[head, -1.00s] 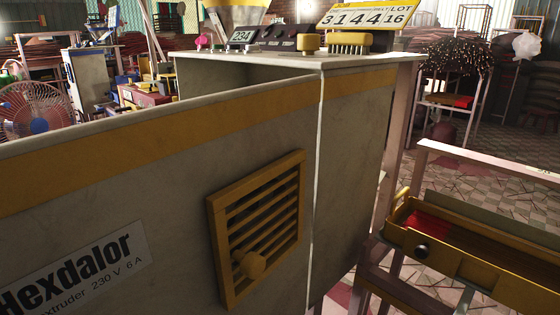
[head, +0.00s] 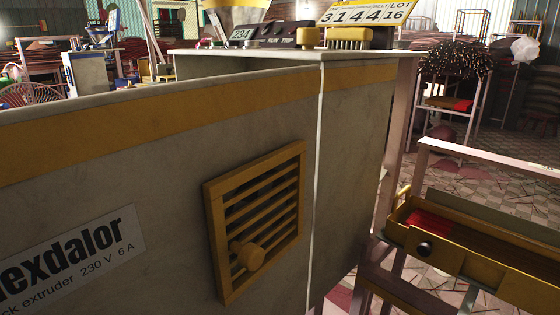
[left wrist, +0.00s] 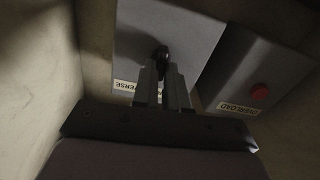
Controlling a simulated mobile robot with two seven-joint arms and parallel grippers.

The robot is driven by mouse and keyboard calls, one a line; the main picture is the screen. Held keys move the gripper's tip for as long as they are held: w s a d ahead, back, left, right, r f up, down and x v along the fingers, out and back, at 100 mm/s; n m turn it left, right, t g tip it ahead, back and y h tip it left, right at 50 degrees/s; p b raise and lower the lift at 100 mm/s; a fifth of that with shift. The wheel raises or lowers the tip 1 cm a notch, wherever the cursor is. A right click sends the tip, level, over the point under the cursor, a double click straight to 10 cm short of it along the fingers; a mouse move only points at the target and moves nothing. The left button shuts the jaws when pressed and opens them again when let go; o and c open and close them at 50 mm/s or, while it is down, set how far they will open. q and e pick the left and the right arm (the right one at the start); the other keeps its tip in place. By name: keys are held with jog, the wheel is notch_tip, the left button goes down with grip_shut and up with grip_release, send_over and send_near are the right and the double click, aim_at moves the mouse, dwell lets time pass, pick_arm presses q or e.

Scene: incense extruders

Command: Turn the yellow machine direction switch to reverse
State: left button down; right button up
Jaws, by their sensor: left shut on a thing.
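The yellow-banded machine (head: 150,180) fills the left and middle of the head view, with a label ending in "exdalor". In the left wrist view a black switch lever (left wrist: 161,52) stands out from a grey switch box (left wrist: 185,25). A label reading "ERSE" (left wrist: 125,87), partly hidden, lies just left of the fingers. My left gripper (left wrist: 163,68) is shut on the black lever; its fingers cover the lever's lower part. The head view does not show the switch or either gripper.
A grey box with a red button (left wrist: 259,92) and an "OVERLOAD" label (left wrist: 237,108) sits close to the right of the fingers. A pale wall (left wrist: 35,70) is at left. In the head view, a yellow vent (head: 256,220) and a yellow tray (head: 470,255) show.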

pick_arm(q)
jog(key=m+p, duration=0.2)
jog(key=m, duration=0.8)
jog(key=shift+s+d+p, duration=0.1)
jog(key=shift+s+p, duration=0.05)
jog(key=shift+p, duration=0.15)
pick_arm(e)
jog(key=shift+s+d+r+h, duration=0.2)
jog(key=shift+d+h, duration=0.1)
jog(key=shift+d, duration=0.25)
jog(key=shift+s+d+r+h, duration=0.1)
jog(key=shift+d+r+h, duration=0.15)
jog(key=shift+d, duration=0.25)
pick_arm(q)
jog(key=shift+f, duration=0.1)
pick_arm(e)
jog(key=shift+f+n, duration=0.1)
jog(key=shift+n, duration=0.2)
pick_arm(q)
jog(key=c, duration=1.2)
grip_release()
jog(key=shift+o, duration=0.2)
jog(key=shift+s, duration=0.1)
jog(key=p+v, duration=0.1)
jog(key=v, duration=0.6)
jog(key=shift+p, duration=0.3)
pick_arm(e)
jog(key=shift+s+d+h, duration=0.3)
jog(key=shift+d+h, duration=0.05)
jog(key=shift+d, duration=0.2)
